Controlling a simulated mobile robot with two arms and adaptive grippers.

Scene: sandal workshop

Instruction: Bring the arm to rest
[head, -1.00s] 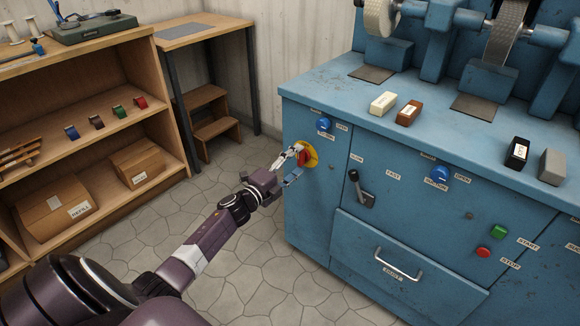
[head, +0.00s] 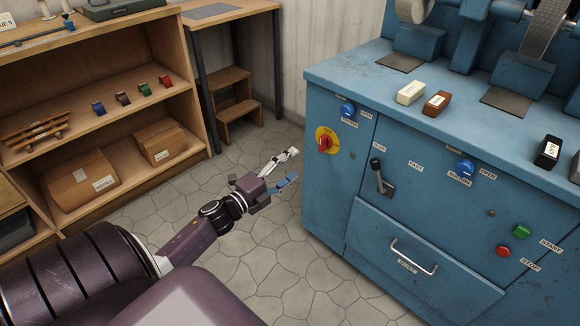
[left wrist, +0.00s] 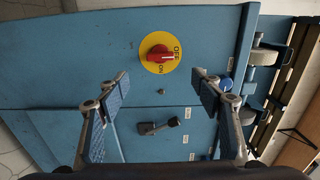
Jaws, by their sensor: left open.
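My left gripper (head: 292,168) is open and empty in the head view, above the stone floor and to the left of the blue machine cabinet (head: 345,175). Its fingers are apart, one grey and one blue. The red rotary switch (head: 325,143) on its yellow plate (head: 320,134) sits on the cabinet front, clear of the fingers. In the left wrist view both fingertips (left wrist: 161,80) stand wide apart, with the red switch (left wrist: 160,54) beyond them near the ON and OFF labels. My right gripper is not in view.
A wooden shelf (head: 130,93) with boxes and small coloured blocks stands at the left. A wooden step stool (head: 236,104) is behind. A lever (head: 380,178), a drawer handle (head: 412,258) and green and red buttons are on the cabinet. The floor (head: 275,255) between is clear.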

